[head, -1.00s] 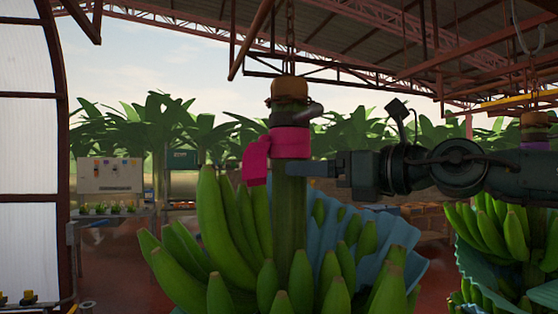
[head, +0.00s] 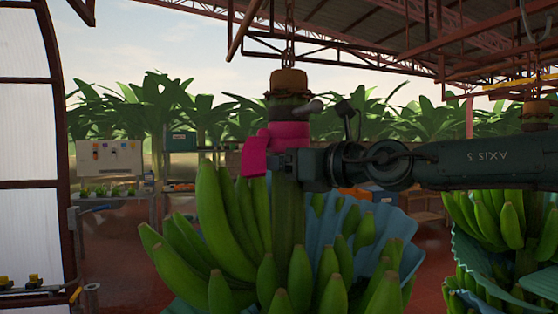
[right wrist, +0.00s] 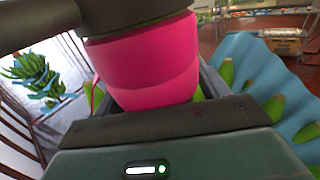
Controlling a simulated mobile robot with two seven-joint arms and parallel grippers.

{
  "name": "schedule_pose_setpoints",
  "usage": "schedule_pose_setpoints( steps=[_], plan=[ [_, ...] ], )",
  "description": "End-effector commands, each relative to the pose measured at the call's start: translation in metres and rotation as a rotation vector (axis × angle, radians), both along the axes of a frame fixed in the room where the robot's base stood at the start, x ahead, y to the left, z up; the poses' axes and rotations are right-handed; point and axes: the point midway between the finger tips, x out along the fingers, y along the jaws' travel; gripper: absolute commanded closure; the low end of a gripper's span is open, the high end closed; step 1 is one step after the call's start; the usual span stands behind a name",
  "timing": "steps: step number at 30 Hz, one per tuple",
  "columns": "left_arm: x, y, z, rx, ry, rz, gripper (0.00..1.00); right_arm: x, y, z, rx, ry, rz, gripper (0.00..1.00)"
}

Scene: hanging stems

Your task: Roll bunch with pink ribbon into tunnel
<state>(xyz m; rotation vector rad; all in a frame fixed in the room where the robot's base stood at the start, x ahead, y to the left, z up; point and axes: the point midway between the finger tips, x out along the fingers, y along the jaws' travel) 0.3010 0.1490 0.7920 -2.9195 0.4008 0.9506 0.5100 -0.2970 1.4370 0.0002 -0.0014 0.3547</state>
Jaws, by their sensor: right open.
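The green banana bunch (head: 225,230) hangs upright by its stem from a chain in the head view. A pink ribbon (head: 288,135) is wrapped around the stem, with a loose end hanging at its left; it also fills the middle of the right wrist view (right wrist: 150,65). My right gripper (head: 285,165) reaches in from the right, just below the ribbon. In the right wrist view its open fingers (right wrist: 150,100) stand on either side of the stem. My left gripper is out of view. A white-panelled arched structure (head: 28,140), possibly the tunnel, stands at the left edge.
Another bunch (head: 500,220) hangs at the right, partly behind my right arm. Blue sheeting (head: 395,230) sits among the near bunch's bananas. A bench with plants (head: 110,193) and a pale panel (head: 108,160) stand behind at the left. Red floor shows between them.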

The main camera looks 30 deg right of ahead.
Motion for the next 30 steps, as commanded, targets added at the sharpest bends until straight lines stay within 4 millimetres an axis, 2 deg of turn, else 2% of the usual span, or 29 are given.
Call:
schedule_pose_setpoints(
  steps=[2,23,30],
  plan=[
    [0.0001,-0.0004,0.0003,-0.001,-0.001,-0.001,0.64,-0.0001,0.0,-0.0001,0.0,0.0,0.0,0.31],
    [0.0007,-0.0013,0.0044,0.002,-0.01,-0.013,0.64,-0.0004,0.0001,-0.0004,-0.001,0.002,0.001,0.88],
    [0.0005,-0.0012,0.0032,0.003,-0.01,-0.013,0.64,-0.0006,-0.0007,-0.0009,0.0,0.002,0.001,0.88]
  ],
)
